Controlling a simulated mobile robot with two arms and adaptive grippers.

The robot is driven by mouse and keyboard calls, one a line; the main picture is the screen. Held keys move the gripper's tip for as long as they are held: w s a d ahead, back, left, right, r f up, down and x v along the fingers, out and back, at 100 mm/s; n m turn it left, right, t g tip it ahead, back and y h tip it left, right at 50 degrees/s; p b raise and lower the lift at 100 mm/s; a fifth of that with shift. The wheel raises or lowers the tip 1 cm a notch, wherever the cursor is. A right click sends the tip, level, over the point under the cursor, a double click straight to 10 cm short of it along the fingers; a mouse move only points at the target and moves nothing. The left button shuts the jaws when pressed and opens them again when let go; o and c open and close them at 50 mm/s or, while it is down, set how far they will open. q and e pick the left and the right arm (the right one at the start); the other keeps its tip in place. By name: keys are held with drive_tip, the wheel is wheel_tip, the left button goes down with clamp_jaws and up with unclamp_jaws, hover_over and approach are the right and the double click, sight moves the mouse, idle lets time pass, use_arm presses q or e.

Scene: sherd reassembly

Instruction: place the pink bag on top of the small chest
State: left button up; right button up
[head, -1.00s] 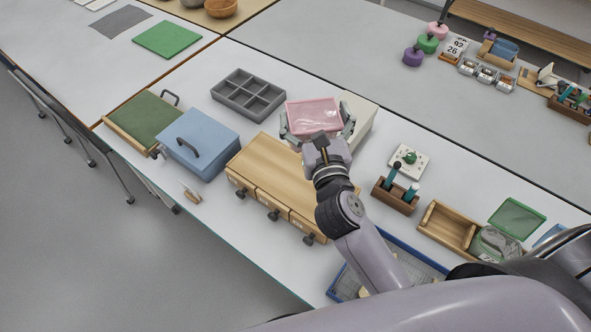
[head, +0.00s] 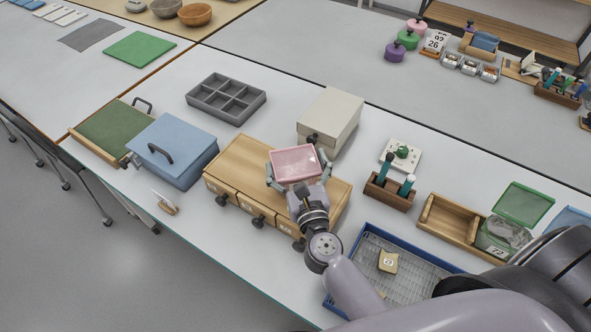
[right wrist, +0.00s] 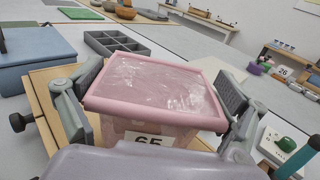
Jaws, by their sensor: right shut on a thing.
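The pink bag (head: 296,163) is a boxy pink pouch with a clear, shiny top and a label reading 65, seen in the right wrist view (right wrist: 160,88). My right gripper (head: 297,172) is shut on it, one finger on each side. The bag is over the right part of the wooden chest with small drawers and dark knobs (head: 242,160). I cannot tell whether its underside touches the chest top, as the bag and gripper hide that spot. The chest top left of the bag is bare. My left gripper is not in view.
A pale box with a dark knob (head: 332,112) stands just behind the chest. A blue lidded box (head: 175,145) is to its left and a grey divided tray (head: 227,97) behind. A tool holder (head: 389,192) and blue-rimmed tray (head: 405,238) are to the right.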

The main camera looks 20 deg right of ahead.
drive_tip(key=shift+f, duration=0.4)
drive_tip(key=shift+f, duration=0.1)
drive_tip(key=o, duration=1.2)
